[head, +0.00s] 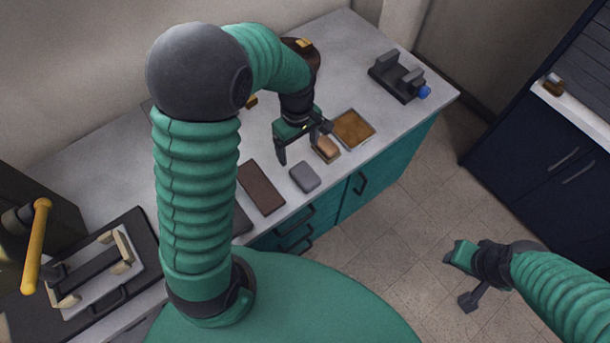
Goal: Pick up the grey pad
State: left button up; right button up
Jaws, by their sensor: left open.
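The grey pad (304,177) is a small rounded block lying flat on the light grey counter (340,40) near its front edge. It sits between a dark brown slab and a tan block. My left gripper (299,154) is open and empty, above the counter just behind the pad, its fingers pointing down. I cannot tell its exact height. My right gripper (463,277) is over the tiled floor at the lower right, away from the counter; its jaws appear apart with nothing between them.
A dark brown slab (261,187) lies left of the pad. A tan block (326,150) and a square brown tray (352,130) lie to the right. A dark holder (396,77) with a blue knob stands farther right. A metal fixture (95,270) is at the left.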

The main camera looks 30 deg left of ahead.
pick_arm(q)
send_over(300, 167)
notch_tip(300, 167, down, 6)
jog(key=shift+s+d+f, duration=0.1)
jog(key=shift+s+d, duration=0.05)
jog(key=f, duration=0.5)
jog(key=shift+a+f, duration=0.2)
jog(key=shift+f, duration=0.15)
jog(key=shift+d+r, duration=0.1)
jog(key=c, duration=1.6)
pick_arm(e)
jog(key=shift+w+f, duration=0.1)
jog(key=shift+f, duration=0.15)
